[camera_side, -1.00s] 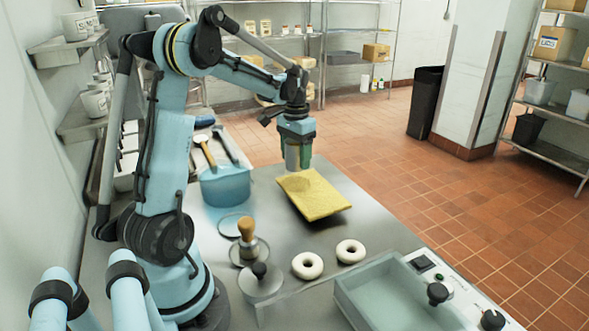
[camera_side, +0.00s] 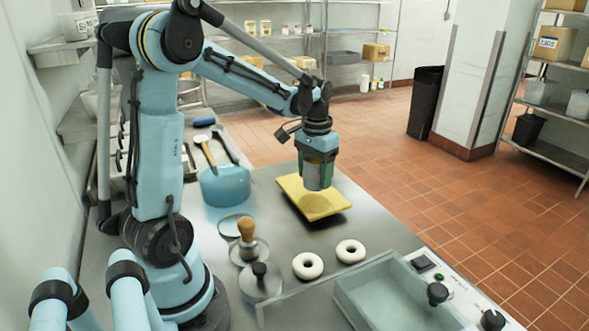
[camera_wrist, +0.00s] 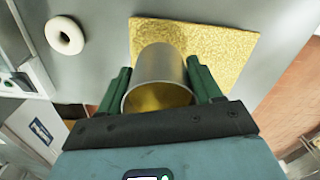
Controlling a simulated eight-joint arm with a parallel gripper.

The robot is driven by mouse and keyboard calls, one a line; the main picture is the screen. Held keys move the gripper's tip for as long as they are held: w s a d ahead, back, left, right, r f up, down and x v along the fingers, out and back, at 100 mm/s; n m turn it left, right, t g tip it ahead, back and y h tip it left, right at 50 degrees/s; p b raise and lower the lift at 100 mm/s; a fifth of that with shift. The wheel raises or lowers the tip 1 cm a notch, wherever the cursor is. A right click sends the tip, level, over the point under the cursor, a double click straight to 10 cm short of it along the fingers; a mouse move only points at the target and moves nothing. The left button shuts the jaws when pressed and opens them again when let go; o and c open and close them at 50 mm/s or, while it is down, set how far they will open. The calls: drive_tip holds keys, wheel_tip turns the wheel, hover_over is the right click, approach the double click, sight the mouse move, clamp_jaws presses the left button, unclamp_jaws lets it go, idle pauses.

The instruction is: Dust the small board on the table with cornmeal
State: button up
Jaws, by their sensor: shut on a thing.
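The small board (camera_side: 322,207) lies on the steel table and looks yellow all over its visible top. It also shows in the wrist view (camera_wrist: 215,38), with a grainy golden surface. My gripper (camera_side: 318,182) is above the board. In the wrist view my gripper (camera_wrist: 160,85) has its green fingers shut on a metal cup (camera_wrist: 160,62). The cup's open end faces the wrist camera and its inside looks golden. The cup hides part of the board, and the side view cannot show whether anything is falling from it.
Two white bagels (camera_side: 308,265) lie in front of the board, near a clear-walled basin (camera_side: 385,300). A wooden-handled stamp (camera_side: 247,240) and a black-knobbed lid (camera_side: 260,280) are to the left. A blue tub (camera_side: 226,187) with utensils stands behind them. The table right of the board is clear.

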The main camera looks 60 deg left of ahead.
drive_tip(key=shift+d, duration=0.7)
drive_tip(key=shift+r, duration=5.55)
